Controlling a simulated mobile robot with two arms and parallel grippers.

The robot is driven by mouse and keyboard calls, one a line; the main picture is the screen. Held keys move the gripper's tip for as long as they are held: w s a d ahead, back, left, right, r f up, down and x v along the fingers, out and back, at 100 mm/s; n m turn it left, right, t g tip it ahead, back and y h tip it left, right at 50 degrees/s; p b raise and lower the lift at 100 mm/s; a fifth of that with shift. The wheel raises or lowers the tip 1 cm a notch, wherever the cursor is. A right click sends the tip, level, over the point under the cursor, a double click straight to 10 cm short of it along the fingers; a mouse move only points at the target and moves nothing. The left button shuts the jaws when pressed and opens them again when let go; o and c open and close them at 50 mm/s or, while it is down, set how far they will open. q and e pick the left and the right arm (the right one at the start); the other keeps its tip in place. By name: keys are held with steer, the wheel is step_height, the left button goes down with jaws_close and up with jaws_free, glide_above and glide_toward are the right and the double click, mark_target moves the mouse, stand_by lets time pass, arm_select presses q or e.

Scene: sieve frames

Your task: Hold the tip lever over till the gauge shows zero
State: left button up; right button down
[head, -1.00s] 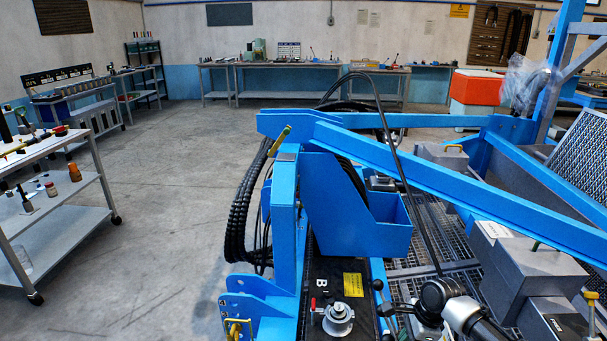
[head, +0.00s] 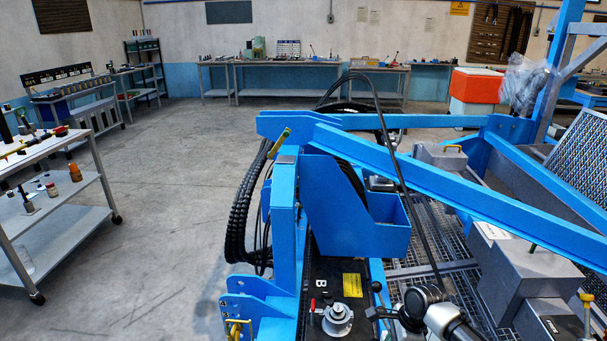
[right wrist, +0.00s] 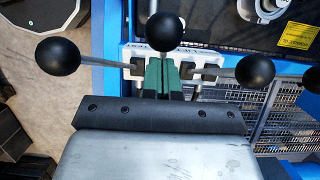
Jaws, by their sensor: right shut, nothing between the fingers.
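Several levers with black ball knobs show in the right wrist view: one at left (right wrist: 58,55), one in the middle (right wrist: 165,32) and one at right (right wrist: 255,72). A further knob is cut by the right edge. I cannot tell which is the tip lever. My right gripper (right wrist: 168,68) is shut and empty, its green fingers just below the middle knob and between the side levers; contact is unclear. In the head view my right gripper (head: 372,313) is just below a black lever knob (head: 376,286). No readable gauge shows. My left gripper is out of view.
A blue steel frame (head: 450,185) with a sloping beam fills the middle and right. A round silver fitting (head: 337,318) with a red handle sits left of the gripper. Grey boxes (head: 530,270) stand at right. A trolley (head: 70,225) stands at left; the floor between is clear.

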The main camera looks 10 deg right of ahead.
steer(key=shift+w+a+r, duration=0.1)
steer(key=shift+a, duration=0.1)
steer(key=shift+w+a+f+p, duration=0.2)
steer(key=shift+a+p, duration=0.2)
steer(key=shift+a, duration=0.2)
steer(key=shift+s+f, duration=0.1)
steer(key=shift+s, duration=0.1)
stand_by(1.1)
steer(key=shift+d, duration=0.1)
stand_by(4.6)
steer(key=s+d+p, duration=0.1)
steer(key=d+p, duration=0.1)
steer(key=d, duration=0.5)
steer(key=shift+s+d, duration=0.15)
steer(key=shift+s, duration=0.15)
